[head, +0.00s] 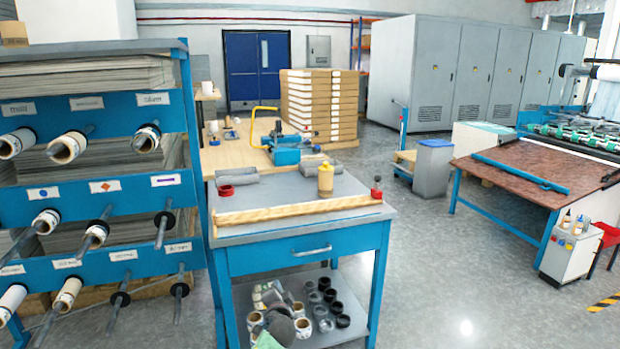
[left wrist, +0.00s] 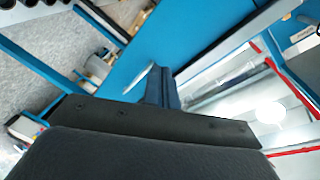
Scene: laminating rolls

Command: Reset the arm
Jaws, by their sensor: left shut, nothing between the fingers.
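My left gripper (left wrist: 162,88) shows in the left wrist view as dark fingers beyond a black housing. It is shut with nothing between the fingers. A blue panel with a pale handle (left wrist: 150,78) lies behind the fingers in that view; I cannot tell the distance. Neither gripper shows clearly in the head view, and my right gripper is not in sight. In the head view a blue workbench (head: 300,262) stands in the middle, with a wooden strip (head: 300,209) along its front edge and a yellow bottle (head: 325,180) upright on top.
A blue rack (head: 95,188) with labelled rolls on protruding rods stands at the left. Rolls and black rings lie on the bench's lower shelf (head: 345,334). A brown-topped table (head: 530,168) and a grey bin (head: 434,167) stand right. The floor (head: 455,270) between is clear.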

